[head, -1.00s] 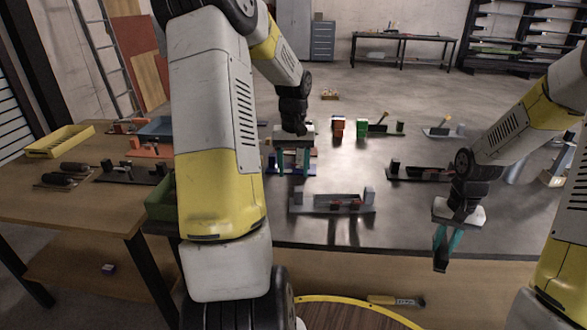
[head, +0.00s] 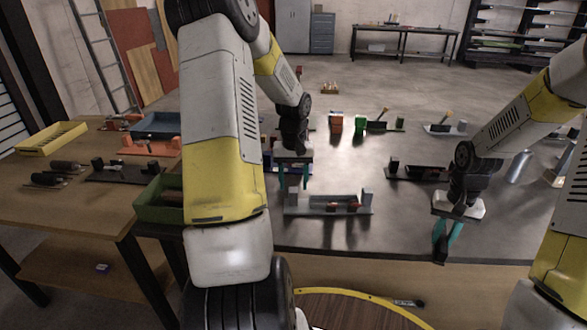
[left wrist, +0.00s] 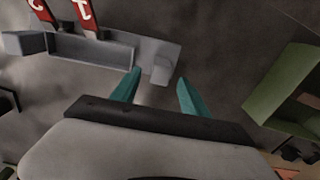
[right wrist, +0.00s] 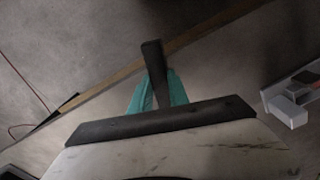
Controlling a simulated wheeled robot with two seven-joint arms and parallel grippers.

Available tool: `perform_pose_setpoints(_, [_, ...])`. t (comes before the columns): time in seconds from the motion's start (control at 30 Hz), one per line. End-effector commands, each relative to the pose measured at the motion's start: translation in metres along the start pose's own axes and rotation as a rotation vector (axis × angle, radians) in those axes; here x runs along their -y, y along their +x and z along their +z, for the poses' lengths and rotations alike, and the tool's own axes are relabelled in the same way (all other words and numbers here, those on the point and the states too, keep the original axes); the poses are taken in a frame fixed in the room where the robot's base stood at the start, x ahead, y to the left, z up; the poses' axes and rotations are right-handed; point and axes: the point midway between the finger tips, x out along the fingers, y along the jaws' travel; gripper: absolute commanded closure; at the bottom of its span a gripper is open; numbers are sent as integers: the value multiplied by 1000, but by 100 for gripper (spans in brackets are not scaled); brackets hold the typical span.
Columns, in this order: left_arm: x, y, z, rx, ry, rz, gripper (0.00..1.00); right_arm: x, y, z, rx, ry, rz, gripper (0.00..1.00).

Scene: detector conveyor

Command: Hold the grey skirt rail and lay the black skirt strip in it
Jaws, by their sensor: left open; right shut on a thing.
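The grey skirt rail (head: 325,212) lies on the dark worktop near its front edge, with a raised grey block at each end. It also shows in the left wrist view (left wrist: 105,52). My left gripper (head: 293,184) is open and empty above the rail's left end. In the left wrist view its two teal fingers (left wrist: 157,92) are spread, with an end block of the rail just beyond them. My right gripper (head: 446,240) is shut on the black skirt strip (right wrist: 154,62), right of the rail, off the worktop's front edge. Its fingers hide part of the strip.
Red pieces (left wrist: 84,12) with white marks sit by the rail. A green bin (head: 160,205) stands left of it.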

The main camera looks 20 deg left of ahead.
Motion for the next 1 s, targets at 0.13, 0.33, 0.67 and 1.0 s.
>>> perform_pose_setpoints(0.13, [0, 26, 1, 4, 0, 0, 47, 0, 0, 0, -1, 0, 0, 100])
perform_pose_setpoints(0.33, [0, 43, 0, 1, -1, 1, 47, 0, 0, 0, -1, 0, 0, 100])
perform_pose_setpoints(0.67, [0, 46, 0, 0, -1, 1, 47, 0, 0, 0, -1, 0, 0, 100])
perform_pose_setpoints(1.0, [0, 46, 0, 0, -1, 1, 100, 0, 0, 0, -1, 0, 0, 100])
